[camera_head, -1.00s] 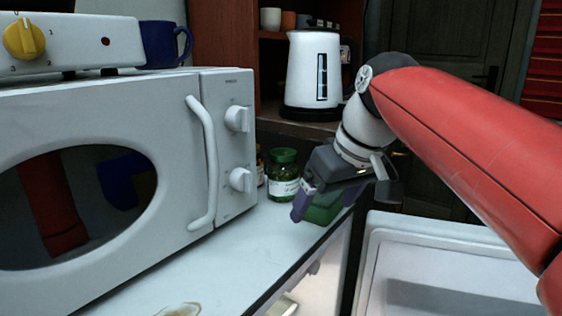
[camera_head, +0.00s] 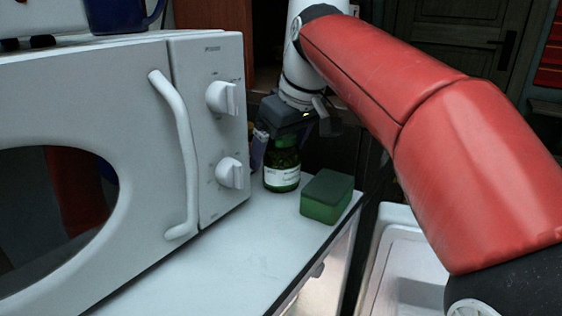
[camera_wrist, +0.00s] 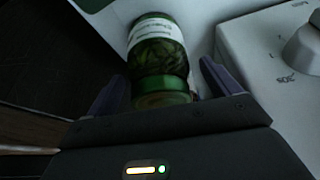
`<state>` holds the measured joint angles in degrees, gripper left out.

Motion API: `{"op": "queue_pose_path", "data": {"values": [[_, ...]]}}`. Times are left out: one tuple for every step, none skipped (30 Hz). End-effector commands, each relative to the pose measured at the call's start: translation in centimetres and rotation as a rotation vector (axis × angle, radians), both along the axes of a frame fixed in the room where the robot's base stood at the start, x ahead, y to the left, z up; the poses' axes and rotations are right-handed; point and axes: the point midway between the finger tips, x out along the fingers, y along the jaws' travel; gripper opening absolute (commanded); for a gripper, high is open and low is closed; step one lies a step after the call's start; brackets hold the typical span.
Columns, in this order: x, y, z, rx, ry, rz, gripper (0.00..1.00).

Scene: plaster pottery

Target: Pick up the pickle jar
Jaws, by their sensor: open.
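The pickle jar (camera_head: 282,172), green glass with a green lid and a white label, stands upright on the white counter to the right of the microwave. My gripper (camera_head: 278,145) is above and behind it in the head view, and hides part of its top. In the wrist view the jar (camera_wrist: 157,52) lies between my gripper's two purple fingers (camera_wrist: 163,88), with its lid nearest the palm. The fingers are open, one on each side of the lid. I cannot tell whether either finger touches it.
The white microwave (camera_head: 120,150) stands close on the left, its handle and knobs facing the counter. A green sponge-like block (camera_head: 327,197) lies right of the jar near the counter's (camera_head: 235,250) edge. The front counter is clear. A blue mug (camera_head: 127,15) sits on top.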

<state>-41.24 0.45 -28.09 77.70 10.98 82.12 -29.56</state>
Motion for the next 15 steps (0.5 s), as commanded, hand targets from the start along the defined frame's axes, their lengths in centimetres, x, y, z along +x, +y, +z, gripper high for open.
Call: {"op": "queue_pose_path", "data": {"values": [[0.09,0.15,-0.58,-0.001,0.002,0.000,0.88],[0.14,0.21,-0.78,0.000,0.001,0.001,0.88],[0.22,0.27,-0.94,0.000,0.000,0.001,0.88],[0.25,0.29,-0.99,0.000,0.000,0.001,0.88],[0.27,0.30,-1.02,0.001,-0.001,0.000,0.88],[0.27,0.30,-1.01,0.000,-0.001,0.000,0.88],[0.28,0.29,-1.00,0.000,-0.001,0.000,0.88],[0.28,0.29,-0.99,0.000,-0.001,0.000,0.88],[0.28,0.29,-0.99,0.000,-0.001,0.000,0.88],[0.27,0.29,-0.98,0.000,-0.001,0.000,0.88],[0.27,0.29,-0.98,0.000,-0.001,0.000,0.86],[0.27,0.27,-0.99,0.000,-0.001,0.000,0.80],[0.27,0.27,-0.99,0.000,-0.001,0.000,0.77],[0.27,0.28,-0.99,-0.001,-0.001,0.000,0.73],[0.27,0.27,-0.98,0.000,-0.001,0.000,0.67]]}}
